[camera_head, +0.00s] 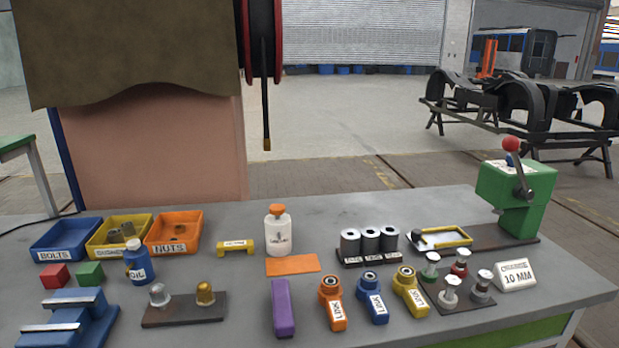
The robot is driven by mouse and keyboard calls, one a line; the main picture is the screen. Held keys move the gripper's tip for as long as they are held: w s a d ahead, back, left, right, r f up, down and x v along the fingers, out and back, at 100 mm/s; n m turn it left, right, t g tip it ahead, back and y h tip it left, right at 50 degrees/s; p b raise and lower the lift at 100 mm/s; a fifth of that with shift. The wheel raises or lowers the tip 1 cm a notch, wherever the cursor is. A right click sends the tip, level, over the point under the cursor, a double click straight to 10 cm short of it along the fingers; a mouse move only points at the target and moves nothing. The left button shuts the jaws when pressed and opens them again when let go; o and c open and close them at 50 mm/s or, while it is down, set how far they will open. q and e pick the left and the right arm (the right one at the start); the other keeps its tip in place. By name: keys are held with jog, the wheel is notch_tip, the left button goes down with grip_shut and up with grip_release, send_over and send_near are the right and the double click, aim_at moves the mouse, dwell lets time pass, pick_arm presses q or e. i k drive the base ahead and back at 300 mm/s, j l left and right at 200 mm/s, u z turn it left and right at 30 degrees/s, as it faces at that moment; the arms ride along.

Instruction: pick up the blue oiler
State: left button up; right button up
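Neither of my grippers shows in the head view, so nothing is seen touching the oiler.
Blue, yellow and orange bins (173,231) stand behind the oiler. Red and green blocks (89,273) sit to its left, a blue stepped fixture (68,322) at front left. A plate with two domed parts (184,308) lies at front right. A white bottle (278,233) stands farther right.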

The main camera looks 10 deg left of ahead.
aim_at(141, 269)
jog(key=u, duration=1.25)
